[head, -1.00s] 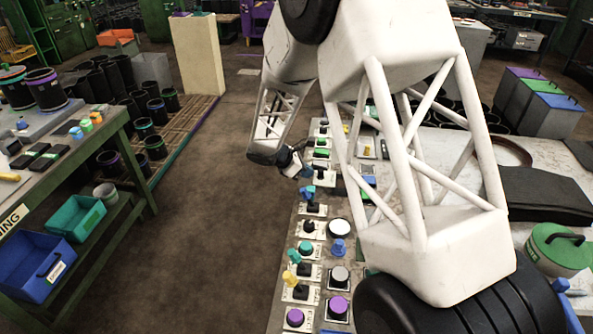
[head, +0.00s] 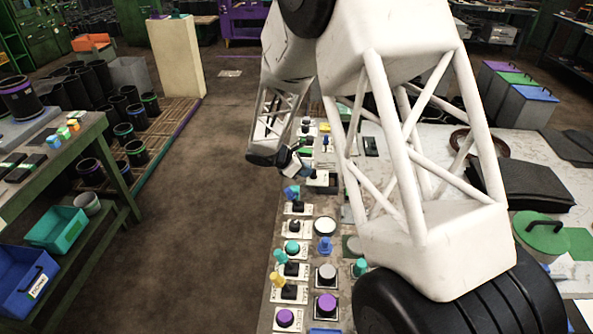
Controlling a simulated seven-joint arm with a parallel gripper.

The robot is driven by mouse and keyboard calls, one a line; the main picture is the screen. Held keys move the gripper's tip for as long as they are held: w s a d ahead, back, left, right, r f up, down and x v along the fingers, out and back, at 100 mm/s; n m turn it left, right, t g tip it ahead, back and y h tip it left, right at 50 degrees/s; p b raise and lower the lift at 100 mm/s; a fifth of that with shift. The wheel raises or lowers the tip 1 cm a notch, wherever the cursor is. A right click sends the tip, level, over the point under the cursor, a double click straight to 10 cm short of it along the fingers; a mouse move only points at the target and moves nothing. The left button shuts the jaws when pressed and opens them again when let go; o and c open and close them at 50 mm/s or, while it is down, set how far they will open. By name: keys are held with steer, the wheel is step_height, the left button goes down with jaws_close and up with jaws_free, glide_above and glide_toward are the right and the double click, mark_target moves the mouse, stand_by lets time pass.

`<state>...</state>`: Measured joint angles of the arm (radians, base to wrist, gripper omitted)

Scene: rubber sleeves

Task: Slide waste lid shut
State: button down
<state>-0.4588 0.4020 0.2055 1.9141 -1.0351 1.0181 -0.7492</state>
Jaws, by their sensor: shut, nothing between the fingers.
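I cannot make out a waste label, so I cannot tell which lid is the waste lid. Three grey bins stand at the back right, with a purple lid (head: 500,65), a green lid (head: 516,79) and a blue lid (head: 534,94). These lids appear to cover their bins. A round green lid with a dark handle (head: 540,233) lies at the right of the table. My gripper (head: 301,171) is small in view, shut and empty, over the left edge of the table near a row of knobs, far from the bins. My arm hides the middle of the table.
The table's left edge carries several coloured knobs and buttons, including a purple button (head: 326,304) and a blue knob (head: 325,246). A black folded sheet (head: 522,187) lies at the right.

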mark_target(317, 181)
steer(key=shift+d, duration=2.1)
steer(key=shift+s+f, duration=0.1)
steer(key=shift+s+a, duration=0.15)
steer(key=shift+a, duration=0.3)
steer(key=a, duration=0.1)
steer(key=s+a, duration=0.1)
steer(key=a, duration=0.1)
steer(key=v, duration=1)
steer(key=shift+a, duration=0.15)
steer(key=shift+r, duration=0.2)
